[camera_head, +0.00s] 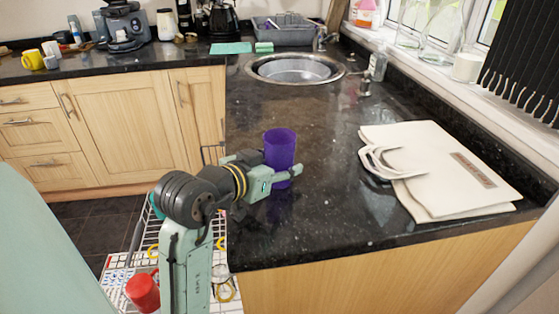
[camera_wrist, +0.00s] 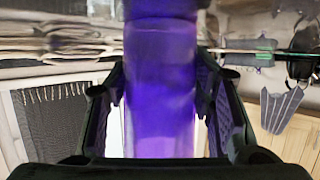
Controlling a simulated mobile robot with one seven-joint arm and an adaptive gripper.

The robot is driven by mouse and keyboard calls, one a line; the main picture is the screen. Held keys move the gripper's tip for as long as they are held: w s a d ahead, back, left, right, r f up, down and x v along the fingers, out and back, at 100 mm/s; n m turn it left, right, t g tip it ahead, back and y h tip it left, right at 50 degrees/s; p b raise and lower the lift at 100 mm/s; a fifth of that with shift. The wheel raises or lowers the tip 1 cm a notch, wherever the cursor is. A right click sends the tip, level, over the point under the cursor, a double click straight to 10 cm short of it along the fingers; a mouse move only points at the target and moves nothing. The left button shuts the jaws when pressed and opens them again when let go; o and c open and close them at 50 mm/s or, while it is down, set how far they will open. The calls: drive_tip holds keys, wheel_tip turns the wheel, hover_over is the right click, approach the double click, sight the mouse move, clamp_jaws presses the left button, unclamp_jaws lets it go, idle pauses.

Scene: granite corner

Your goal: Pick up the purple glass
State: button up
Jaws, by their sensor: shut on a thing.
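The purple glass (camera_head: 280,148) stands upright at the near left part of the black granite counter (camera_head: 310,222). My gripper (camera_head: 282,180) comes from the left and is around the lower part of the glass, shut on it. In the wrist view the purple glass (camera_wrist: 160,85) fills the middle, between the two dark fingers of my gripper (camera_wrist: 160,120). Whether the base of the glass touches the counter is hard to tell, as a finger and my wrist cover part of it.
A cream cloth bag (camera_head: 437,178) lies flat on the counter to the right. A round sink (camera_head: 293,70) is farther back, with a soap bottle (camera_head: 377,66) beside it. A yellow mug (camera_head: 33,60) stands on the far left counter. The counter between glass and bag is clear.

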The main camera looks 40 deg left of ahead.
sight(267, 154)
drive_tip(key=shift+c, duration=1)
drive_tip(key=shift+r, duration=0.1)
drive_tip(key=shift+r, duration=0.4)
drive_tip(key=shift+s+a+r+b, duration=0.15)
drive_tip(key=shift+r+b, duration=0.2)
drive_tip(key=shift+r, duration=0.3)
drive_tip(key=shift+s+a+r+b, duration=0.15)
drive_tip(key=shift+r+b, duration=0.15)
drive_tip(key=shift+r, duration=0.3)
drive_tip(key=s+a+b, duration=0.1)
drive_tip(key=s+a, duration=0.3)
drive_tip(key=s, duration=0.2)
drive_tip(key=s+a+r+b, duration=0.1)
drive_tip(key=s+a+b, duration=0.1)
drive_tip(key=s+a, duration=0.2)
drive_tip(key=s, duration=0.2)
drive_tip(key=shift+s+a+r, duration=0.25)
drive_tip(key=shift+s+a, duration=0.05)
drive_tip(key=shift+s, duration=0.1)
